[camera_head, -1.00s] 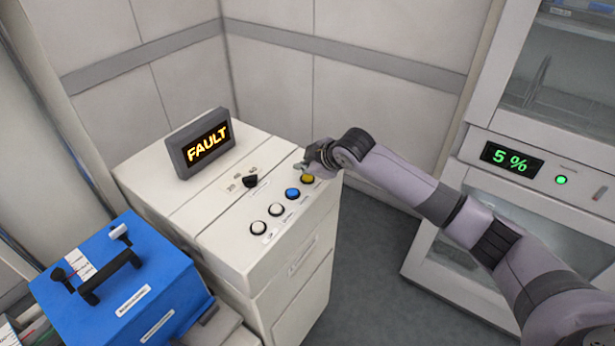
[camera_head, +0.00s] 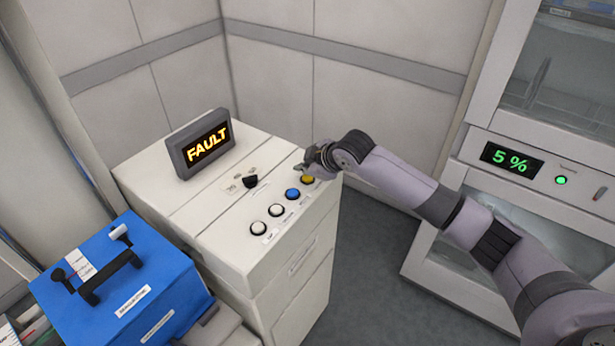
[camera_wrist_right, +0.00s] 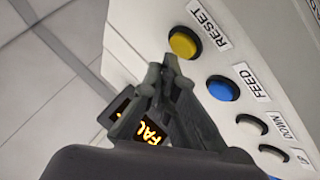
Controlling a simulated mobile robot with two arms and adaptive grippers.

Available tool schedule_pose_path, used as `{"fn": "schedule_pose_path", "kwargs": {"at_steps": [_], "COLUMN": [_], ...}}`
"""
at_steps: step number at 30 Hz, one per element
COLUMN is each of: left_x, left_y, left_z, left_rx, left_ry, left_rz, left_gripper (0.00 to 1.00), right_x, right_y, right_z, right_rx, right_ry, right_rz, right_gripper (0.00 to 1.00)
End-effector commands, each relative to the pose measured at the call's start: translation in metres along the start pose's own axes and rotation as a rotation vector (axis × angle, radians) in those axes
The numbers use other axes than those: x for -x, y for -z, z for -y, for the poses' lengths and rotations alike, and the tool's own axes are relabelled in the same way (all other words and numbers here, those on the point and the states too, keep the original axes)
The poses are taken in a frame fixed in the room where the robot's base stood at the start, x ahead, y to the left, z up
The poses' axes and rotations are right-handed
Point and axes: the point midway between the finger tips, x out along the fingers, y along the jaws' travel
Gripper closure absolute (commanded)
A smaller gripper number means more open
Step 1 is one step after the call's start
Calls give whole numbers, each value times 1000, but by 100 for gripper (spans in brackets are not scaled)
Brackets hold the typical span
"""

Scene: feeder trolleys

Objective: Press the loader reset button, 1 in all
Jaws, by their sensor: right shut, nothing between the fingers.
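The yellow reset button (camera_head: 307,179) sits at the far end of a row of buttons on the white loader cabinet (camera_head: 205,222). In the right wrist view the yellow button (camera_wrist_right: 185,43) has the label RESET beside it. My right gripper (camera_head: 301,168) is shut and empty, just above and beside the yellow button in the head view. In the right wrist view its fingertips (camera_wrist_right: 161,68) show next to the button; I cannot tell whether they touch it. The display (camera_head: 207,146) on the cabinet reads FAULT. My left gripper is not in view.
A blue button (camera_head: 292,194) labelled FEED and two white buttons (camera_head: 276,210) continue the row. A black knob (camera_head: 250,181) is near them. A blue case (camera_head: 165,270) stands at the left. A glass-door cabinet (camera_head: 530,130) showing 5 % stands at the right.

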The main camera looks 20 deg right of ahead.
Motion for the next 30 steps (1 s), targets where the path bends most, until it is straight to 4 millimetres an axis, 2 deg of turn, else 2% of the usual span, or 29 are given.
{"fn": "schedule_pose_path", "kwargs": {"at_steps": [30], "left_x": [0], "left_y": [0], "left_z": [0], "left_rx": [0], "left_ry": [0], "left_rz": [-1], "left_gripper": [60], "right_x": [-8], "right_y": [-5], "right_z": [6], "right_rx": [0], "right_ry": [0], "right_rz": [0], "right_gripper": [100]}}
